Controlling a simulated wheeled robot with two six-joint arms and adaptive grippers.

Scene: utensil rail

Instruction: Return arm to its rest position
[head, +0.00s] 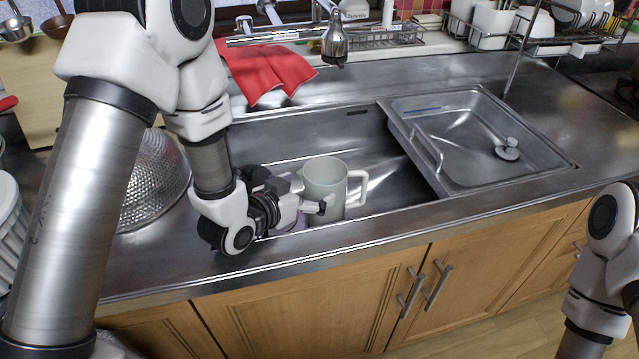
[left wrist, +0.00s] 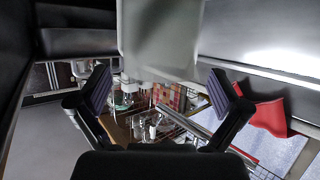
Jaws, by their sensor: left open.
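My left gripper (head: 308,196) is low over the near side of the sink. Its fingers are open, and they stand wide apart in the left wrist view (left wrist: 160,92) with nothing between the tips. A pale grey-white mug (head: 323,178) stands upright in the sink beside the fingers, its handle to the right. It also shows in the left wrist view (left wrist: 160,38), beyond the fingers. One finger partly overlaps the mug in the head view; I cannot tell whether they touch. My right arm shows at the right edge, its gripper out of view.
A metal colander (head: 155,180) lies left of the sink, close to my left arm. A steel tray with a handle (head: 455,140) covers the sink's right part. The faucet (head: 335,40) and red cloth (head: 265,70) are behind.

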